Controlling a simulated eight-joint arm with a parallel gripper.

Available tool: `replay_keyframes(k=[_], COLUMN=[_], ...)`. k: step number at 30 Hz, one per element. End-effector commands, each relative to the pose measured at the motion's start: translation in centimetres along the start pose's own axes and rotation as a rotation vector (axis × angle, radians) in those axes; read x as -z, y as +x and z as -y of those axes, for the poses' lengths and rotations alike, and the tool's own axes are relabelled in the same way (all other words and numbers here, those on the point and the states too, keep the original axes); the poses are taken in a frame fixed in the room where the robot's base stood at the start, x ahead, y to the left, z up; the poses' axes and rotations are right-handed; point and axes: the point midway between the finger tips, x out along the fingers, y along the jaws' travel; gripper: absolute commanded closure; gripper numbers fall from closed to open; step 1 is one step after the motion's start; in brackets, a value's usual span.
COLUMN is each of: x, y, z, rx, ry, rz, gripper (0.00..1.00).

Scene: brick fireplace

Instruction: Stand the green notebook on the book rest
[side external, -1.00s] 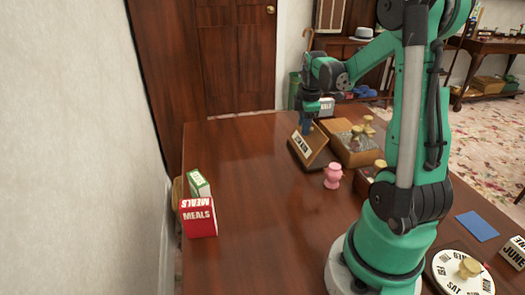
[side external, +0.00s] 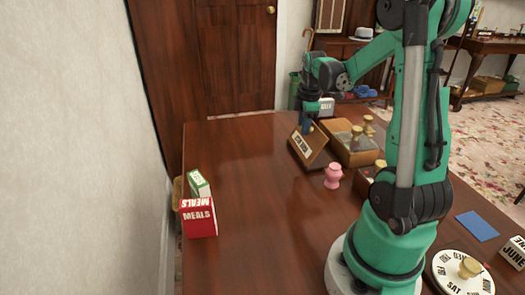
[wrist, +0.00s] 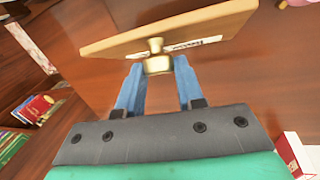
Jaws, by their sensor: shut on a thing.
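A small green and white notebook (side external: 201,184) stands at the left of the table, just behind a red notebook marked MEALS (side external: 199,217). A brown wooden piece (side external: 177,193) shows at their left, partly hidden; I cannot tell if it is the book rest. My gripper (side external: 307,129) is far from them, at the back of the table. Its blue fingers are shut on a brass knob (wrist: 156,60) on a tilted wooden board (wrist: 190,32). The board, with a white label, also shows in the side view (side external: 315,151).
A wooden box (side external: 355,155) with brass-knobbed things stands right of the board. A pink knob-shaped piece (side external: 333,175) stands in front. A white day dial (side external: 450,277) and a blue flat sheet (side external: 477,225) lie at the right. The table's middle is clear.

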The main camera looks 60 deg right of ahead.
Motion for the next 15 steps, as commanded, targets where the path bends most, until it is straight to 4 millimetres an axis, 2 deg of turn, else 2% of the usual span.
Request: replay_keyframes(k=[9,15], x=[2.0,2.0], y=[0.0,0.0], z=[0.2,0.3], rx=[-0.026,-0.031], ry=[-0.049,-0.049], rz=[0.188,0.211], gripper=[1.00,1.00])
